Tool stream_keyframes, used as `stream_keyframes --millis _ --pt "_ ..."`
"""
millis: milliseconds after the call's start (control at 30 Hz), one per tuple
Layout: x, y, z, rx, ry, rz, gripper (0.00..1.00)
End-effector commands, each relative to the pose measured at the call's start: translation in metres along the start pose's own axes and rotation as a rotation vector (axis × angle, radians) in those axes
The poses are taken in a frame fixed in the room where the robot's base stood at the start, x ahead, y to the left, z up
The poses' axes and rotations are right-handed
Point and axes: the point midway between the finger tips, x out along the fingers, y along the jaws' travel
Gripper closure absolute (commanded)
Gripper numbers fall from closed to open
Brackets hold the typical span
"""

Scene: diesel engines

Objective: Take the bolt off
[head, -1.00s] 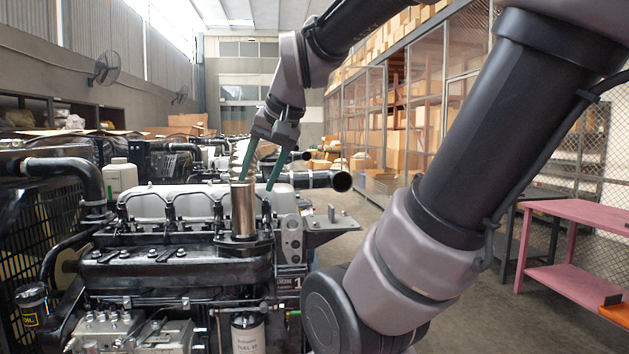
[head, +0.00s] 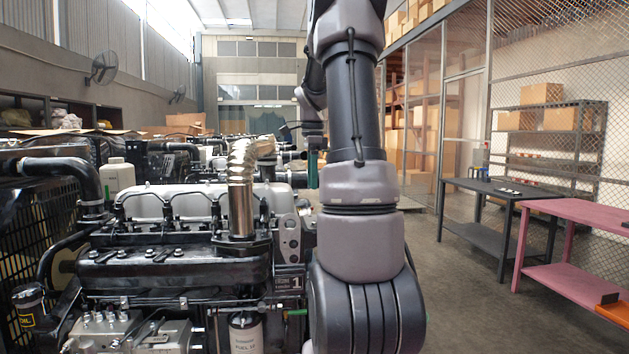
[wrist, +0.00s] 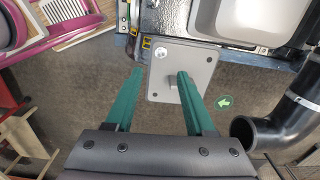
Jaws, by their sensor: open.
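In the wrist view a grey square plate (wrist: 200,62) lies below my gripper, beside the engine edge. A small round silver piece (wrist: 160,52), which looks like a bolt head, sits near its upper left corner. A short grey post (wrist: 172,84) stands near the plate's middle, close to the right fingertip. My gripper (wrist: 159,75) is open, its green fingers apart with nothing held between them. I cannot tell whether a fingertip touches the plate. In the head view my arm hides the plate and most of the gripper; one green finger (head: 313,170) shows.
The black engine (head: 170,270) with a silver exhaust pipe (head: 240,190) stands left of my arm. A black pipe (wrist: 270,132) lies right of the gripper in the wrist view. A dark table (head: 500,188) and a pink table (head: 575,210) stand right; floor between is clear.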

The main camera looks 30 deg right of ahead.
Motion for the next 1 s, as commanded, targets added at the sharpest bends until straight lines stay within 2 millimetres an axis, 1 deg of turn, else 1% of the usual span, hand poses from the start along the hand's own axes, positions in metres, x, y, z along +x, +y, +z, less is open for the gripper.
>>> stream_keyframes --millis 33,100,267,1000 --pt "0.004 -0.004 -0.005 0.026 0.003 0.010 0.45" --pt "0.006 -0.006 -0.008 0.045 0.005 0.016 0.45" --pt "0.014 -0.006 -0.008 0.047 0.005 0.018 0.45" --pt "0.087 -0.004 -0.008 0.043 0.005 0.017 0.45"
